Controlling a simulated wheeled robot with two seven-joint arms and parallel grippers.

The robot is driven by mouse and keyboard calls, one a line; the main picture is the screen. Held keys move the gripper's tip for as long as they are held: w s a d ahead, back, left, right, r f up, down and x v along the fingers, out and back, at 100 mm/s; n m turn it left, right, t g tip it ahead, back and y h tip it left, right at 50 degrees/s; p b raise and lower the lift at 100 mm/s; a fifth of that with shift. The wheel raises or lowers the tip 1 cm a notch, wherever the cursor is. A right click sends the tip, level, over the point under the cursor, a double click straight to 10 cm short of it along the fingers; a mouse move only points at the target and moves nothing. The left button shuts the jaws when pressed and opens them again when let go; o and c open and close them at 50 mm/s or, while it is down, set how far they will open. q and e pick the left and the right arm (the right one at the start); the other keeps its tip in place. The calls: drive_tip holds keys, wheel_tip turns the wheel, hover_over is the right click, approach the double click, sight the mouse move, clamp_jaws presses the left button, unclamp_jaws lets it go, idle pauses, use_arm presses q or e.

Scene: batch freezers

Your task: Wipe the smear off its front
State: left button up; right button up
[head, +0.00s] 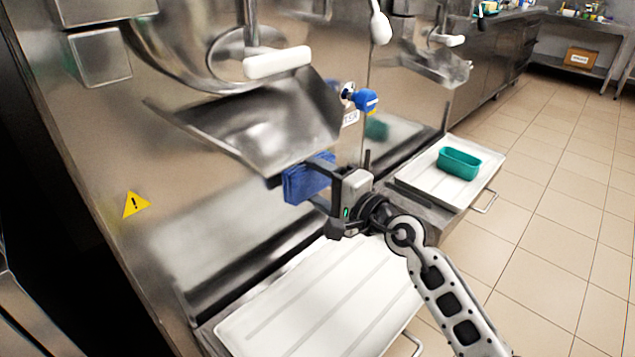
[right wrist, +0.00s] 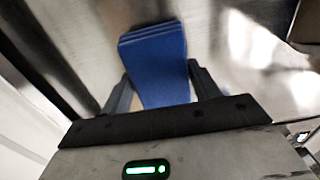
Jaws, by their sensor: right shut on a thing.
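My right gripper (head: 322,190) is shut on a folded blue cloth (head: 306,179), held close to the steel front of the nearer freezer (head: 210,225), below its chute. The cloth also shows between the fingers in the right wrist view (right wrist: 155,62), in front of the steel panel (right wrist: 80,40). I cannot tell whether the cloth touches the panel. I cannot make out a clear smear; the steel shows blurred pale reflections, and the cloth and gripper hide part of the front. My left gripper is not in view.
A steel chute (head: 262,120) juts out above the cloth. A white ribbed tray (head: 325,300) sits below, in front of the freezer. A second tray (head: 425,176) to the right carries a green tub (head: 459,163). The tiled floor (head: 560,210) at right is clear.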

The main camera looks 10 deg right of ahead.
drive_tip(key=shift+x, duration=0.9)
idle(0.3)
